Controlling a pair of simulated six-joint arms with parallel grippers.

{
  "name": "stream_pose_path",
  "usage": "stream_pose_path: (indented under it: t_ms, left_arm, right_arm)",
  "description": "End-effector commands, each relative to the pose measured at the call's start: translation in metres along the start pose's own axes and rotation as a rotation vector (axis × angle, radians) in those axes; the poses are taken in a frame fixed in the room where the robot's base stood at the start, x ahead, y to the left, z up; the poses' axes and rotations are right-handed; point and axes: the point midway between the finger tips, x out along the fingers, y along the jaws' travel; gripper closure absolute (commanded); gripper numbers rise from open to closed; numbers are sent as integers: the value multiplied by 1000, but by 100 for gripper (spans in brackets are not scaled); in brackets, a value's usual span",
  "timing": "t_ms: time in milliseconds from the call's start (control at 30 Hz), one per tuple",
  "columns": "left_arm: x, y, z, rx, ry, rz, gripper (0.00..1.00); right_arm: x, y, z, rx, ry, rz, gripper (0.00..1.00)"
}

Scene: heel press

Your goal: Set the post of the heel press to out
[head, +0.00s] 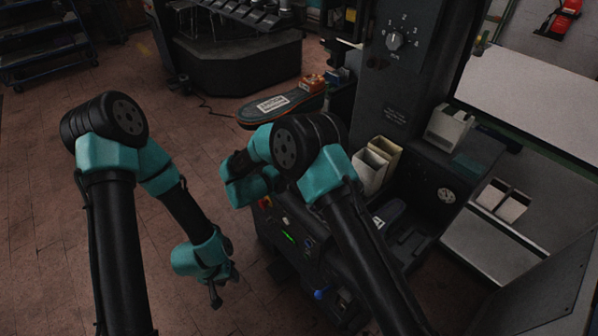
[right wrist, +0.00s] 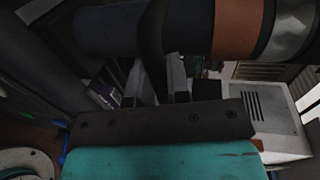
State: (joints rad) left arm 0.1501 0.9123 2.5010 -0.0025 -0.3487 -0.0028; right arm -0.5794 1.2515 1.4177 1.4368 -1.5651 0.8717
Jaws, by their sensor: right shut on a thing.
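The heel press (head: 300,262) is a dark machine with a front panel of small controls, right of centre in the head view. In the right wrist view a dark cylinder (right wrist: 125,30) with a brown band and metal end lies across the top; I cannot tell whether it is the post. My right gripper (right wrist: 156,75) is shut on a black curved strip (right wrist: 152,40) in front of this cylinder. In the head view my right arm hides its fingertips. My left gripper (head: 222,290) hangs low, left of the press and apart from it; its finger gap is unclear.
A numbered dial (head: 396,40) is on the dark column. A shoe sole with a label (head: 280,104) lies behind my right arm. Cream bins (head: 372,168) and a white bin (head: 447,127) stand on the machine. The brick floor (head: 50,190) at left is clear.

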Motion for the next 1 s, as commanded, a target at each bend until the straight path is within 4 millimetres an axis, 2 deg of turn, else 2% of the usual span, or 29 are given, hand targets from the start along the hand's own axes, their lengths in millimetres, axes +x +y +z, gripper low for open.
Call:
stream_pose_path:
  t_ms: [267, 300, 533, 833, 1000]
  left_arm:
    - [0, 0, 0, 0, 0, 0, 61]
    - [0, 0, 0, 0, 0, 0, 61]
    - [0, 0, 0, 0, 0, 0, 61]
    - [0, 0, 0, 0, 0, 0, 61]
    - [0, 0, 0, 0, 0, 0, 61]
  right_arm:
    - [-5, 2, -1, -3, 0, 2, 100]
    - [-5, 2, -1, -3, 0, 2, 80]
    - [-4, 2, -1, -2, 0, 2, 58]
    - [-5, 1, 0, -1, 0, 1, 58]
    - [-19, 1, 0, -1, -1, 1, 58]
